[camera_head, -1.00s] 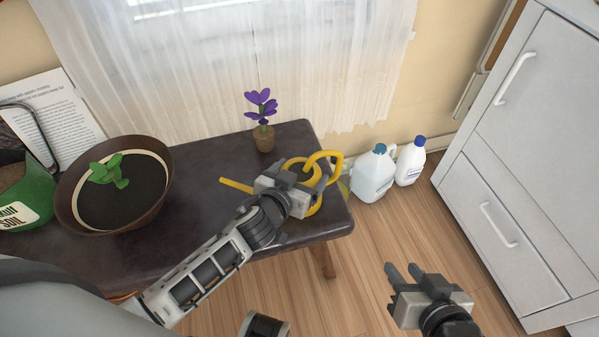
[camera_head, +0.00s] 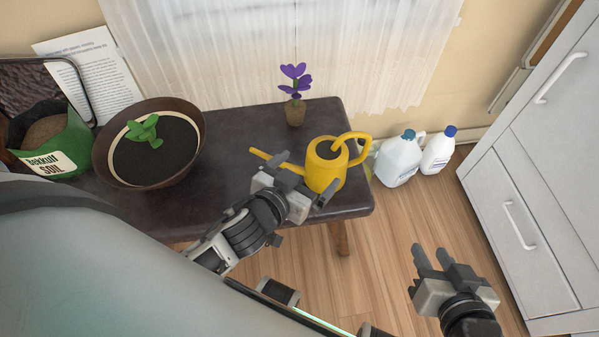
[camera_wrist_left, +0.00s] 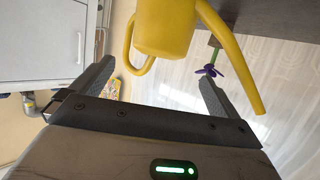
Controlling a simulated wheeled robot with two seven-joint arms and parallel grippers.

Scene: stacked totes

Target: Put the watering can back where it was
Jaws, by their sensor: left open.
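The yellow watering can (camera_head: 323,172) stands upright on the dark table (camera_head: 238,130) near its right end. Its spout points left and its handle is on the right. My left gripper (camera_head: 308,185) is open at the near side of the can, with its fingers apart and nothing held between them. In the left wrist view, the can (camera_wrist_left: 163,28) shows beyond the open fingers of the gripper (camera_wrist_left: 155,85). My right gripper (camera_head: 432,256) is over the floor, right of the table. Its two fingers are apart and nothing shows between them.
A bowl of soil with a seedling (camera_head: 150,180) and a soil bag (camera_head: 58,150) stand on the left of the table. Two white jugs (camera_head: 398,162) stand on the floor beside a white cabinet (camera_head: 535,150).

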